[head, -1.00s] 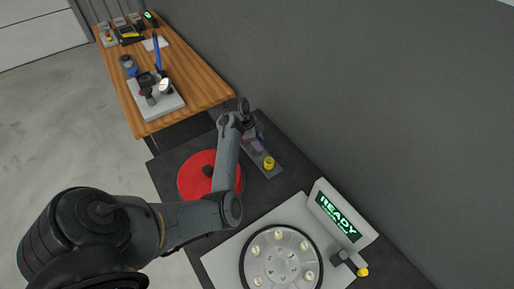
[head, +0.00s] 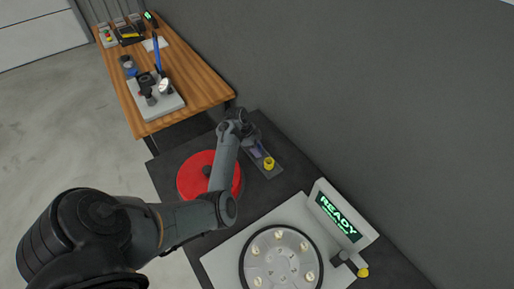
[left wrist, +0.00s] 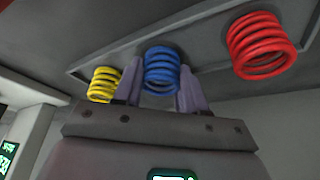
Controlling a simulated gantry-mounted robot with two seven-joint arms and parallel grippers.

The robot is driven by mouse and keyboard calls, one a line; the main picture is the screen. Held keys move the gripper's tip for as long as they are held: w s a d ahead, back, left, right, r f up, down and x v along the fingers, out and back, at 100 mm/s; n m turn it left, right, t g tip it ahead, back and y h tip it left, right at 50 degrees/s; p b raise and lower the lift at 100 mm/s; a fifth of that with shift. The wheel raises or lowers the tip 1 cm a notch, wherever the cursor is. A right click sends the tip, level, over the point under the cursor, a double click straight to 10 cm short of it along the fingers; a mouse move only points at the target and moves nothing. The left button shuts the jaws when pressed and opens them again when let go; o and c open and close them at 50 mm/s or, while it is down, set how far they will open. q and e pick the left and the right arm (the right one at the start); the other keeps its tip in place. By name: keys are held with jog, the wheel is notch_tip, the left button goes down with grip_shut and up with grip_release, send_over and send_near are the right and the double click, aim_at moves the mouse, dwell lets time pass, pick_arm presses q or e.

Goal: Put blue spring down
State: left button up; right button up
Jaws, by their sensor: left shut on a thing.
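In the left wrist view the blue spring (left wrist: 161,72) stands between the two fingers of my left gripper (left wrist: 160,92), which is shut on it. The spring is in the grey tray (left wrist: 205,70), or just over it; I cannot tell whether it touches the tray floor. A yellow spring (left wrist: 103,84) and a red spring (left wrist: 261,46) are on either side of it. In the head view my left gripper (head: 252,146) is over the tray (head: 272,172), and the blue spring is hidden there. My right gripper is not in view.
A red disc (head: 195,180) lies on the dark bench beside the tray. A round plate with several pale knobs (head: 280,262) and a READY screen (head: 339,214) are nearer. A wooden table (head: 200,82) with tools is behind. The grey wall (head: 360,100) borders the bench.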

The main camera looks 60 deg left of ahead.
pick_arm(q)
jog(key=o, duration=0.9)
jog(key=shift+c, duration=0.2)
jog(key=shift+r, duration=0.3)
jog(key=v, duration=1.1)
jog(key=shift+r+p, duration=0.35)
jog(key=shift+p, duration=0.1)
jog(key=shift+s+a, duration=0.1)
jog(key=shift+a, duration=0.05)
